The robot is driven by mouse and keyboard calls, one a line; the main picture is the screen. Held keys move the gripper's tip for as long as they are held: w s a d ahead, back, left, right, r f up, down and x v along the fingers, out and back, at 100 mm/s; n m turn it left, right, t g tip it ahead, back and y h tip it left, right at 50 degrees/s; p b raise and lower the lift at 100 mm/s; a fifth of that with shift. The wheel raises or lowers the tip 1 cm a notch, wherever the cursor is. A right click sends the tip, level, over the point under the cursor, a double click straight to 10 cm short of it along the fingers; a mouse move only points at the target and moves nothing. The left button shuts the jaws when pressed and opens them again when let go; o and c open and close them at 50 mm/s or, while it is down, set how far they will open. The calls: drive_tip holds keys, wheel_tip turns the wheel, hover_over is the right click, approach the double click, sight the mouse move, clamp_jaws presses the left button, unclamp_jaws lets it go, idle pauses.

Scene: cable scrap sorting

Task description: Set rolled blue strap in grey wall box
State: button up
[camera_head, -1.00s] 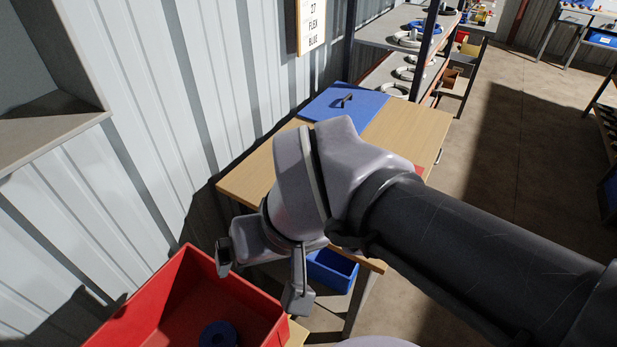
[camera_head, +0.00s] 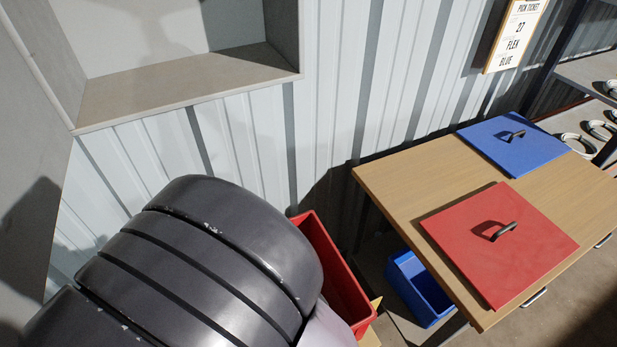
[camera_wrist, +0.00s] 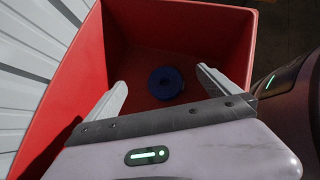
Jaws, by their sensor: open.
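The rolled blue strap (camera_wrist: 166,83) lies on the floor of the red bin (camera_wrist: 70,85) in the wrist view, a dark blue ring with a hole in its middle. My gripper (camera_wrist: 160,92) is open, its two fingers apart above the bin, with the strap showing between and beyond them. Nothing is between the fingertips as far as I can tell. The grey wall box (camera_head: 180,80) is at the upper left of the head view, open-fronted and empty where I see inside. In the head view my arm hides the gripper, the strap and much of the red bin (camera_head: 335,275).
A wooden table (camera_head: 410,190) on the right carries a red lid (camera_head: 500,243) and a blue lid (camera_head: 513,144). A blue bin (camera_head: 420,288) stands below it. A sign (camera_head: 515,36) hangs on the corrugated wall. Shelving with coils is at the far right.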

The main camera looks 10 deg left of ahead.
drive_tip(key=f+b, duration=0.1)
drive_tip(key=f, duration=0.2)
drive_tip(key=f+b, duration=0.2)
drive_tip(key=f, duration=0.1)
drive_tip(key=f+b, duration=0.1)
drive_tip(key=f, duration=0.2)
drive_tip(key=shift+w+d+f, duration=0.1)
drive_tip(key=shift+w, duration=0.15)
drive_tip(key=b+x, duration=0.2)
drive_tip(key=x, duration=0.4)
drive_tip(key=shift+w+d+b, duration=0.15)
drive_tip(key=shift+w+b, duration=0.1)
drive_tip(key=shift+b, duration=0.15)
